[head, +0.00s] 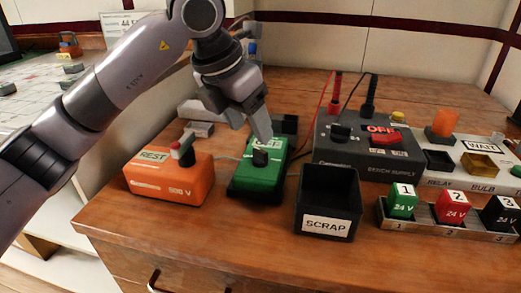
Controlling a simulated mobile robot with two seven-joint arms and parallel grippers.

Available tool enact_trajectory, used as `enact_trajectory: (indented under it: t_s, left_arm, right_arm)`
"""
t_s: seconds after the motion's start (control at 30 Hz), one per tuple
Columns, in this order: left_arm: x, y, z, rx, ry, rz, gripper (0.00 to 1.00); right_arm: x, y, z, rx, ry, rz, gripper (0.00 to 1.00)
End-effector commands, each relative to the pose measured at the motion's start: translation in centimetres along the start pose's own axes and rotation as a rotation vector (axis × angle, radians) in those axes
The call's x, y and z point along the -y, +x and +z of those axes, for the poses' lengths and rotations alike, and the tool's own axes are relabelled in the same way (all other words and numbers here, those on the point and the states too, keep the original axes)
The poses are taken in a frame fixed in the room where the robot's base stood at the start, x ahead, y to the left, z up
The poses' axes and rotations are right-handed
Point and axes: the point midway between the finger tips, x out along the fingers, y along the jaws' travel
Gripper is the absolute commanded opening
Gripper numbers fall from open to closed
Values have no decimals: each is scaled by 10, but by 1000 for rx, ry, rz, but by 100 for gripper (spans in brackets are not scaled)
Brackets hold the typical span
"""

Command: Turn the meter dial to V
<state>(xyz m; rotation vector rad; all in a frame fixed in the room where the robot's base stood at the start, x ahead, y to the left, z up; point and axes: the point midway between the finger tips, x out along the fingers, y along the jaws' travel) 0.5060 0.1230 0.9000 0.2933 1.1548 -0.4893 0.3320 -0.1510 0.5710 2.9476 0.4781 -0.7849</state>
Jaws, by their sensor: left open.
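The green meter (246,178) stands on the wooden bench, left of the middle. Its black dial (260,157) is on the upper face, below a white label that my gripper partly covers. I cannot read where the dial points. My left gripper (250,118) is open and reaches down from above, with one fingertip close to the dial. I cannot tell whether it touches. I see nothing held in it. My right gripper is not in view.
An orange box marked REST and 500 V (165,182) stands left of the meter. A black SCRAP bin (328,227) stands to its right. Behind the bin is a dark bench supply (365,155) with red and black leads. A rack (450,223) holds numbered blocks.

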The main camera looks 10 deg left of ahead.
Motion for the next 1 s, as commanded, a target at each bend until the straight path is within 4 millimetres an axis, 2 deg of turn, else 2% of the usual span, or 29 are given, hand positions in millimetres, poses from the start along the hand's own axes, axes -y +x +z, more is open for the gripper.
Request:
enact_trajectory:
  t_s: [0.17,0.4,0.6,0.93,1.0]
  left_arm:
    - [-6,7,-1,-3,-8,36,60]
    - [-6,44,-1,-4,-7,31,60]
    - [-7,64,0,-2,-7,31,60]
    - [-7,68,0,-1,-6,31,60]
    - [-7,68,0,-1,-6,31,37]
  right_arm:
    - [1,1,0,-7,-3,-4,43]
    - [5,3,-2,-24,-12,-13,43]
    - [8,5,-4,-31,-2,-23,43]
    - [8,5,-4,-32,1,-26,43]
    - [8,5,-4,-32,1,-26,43]
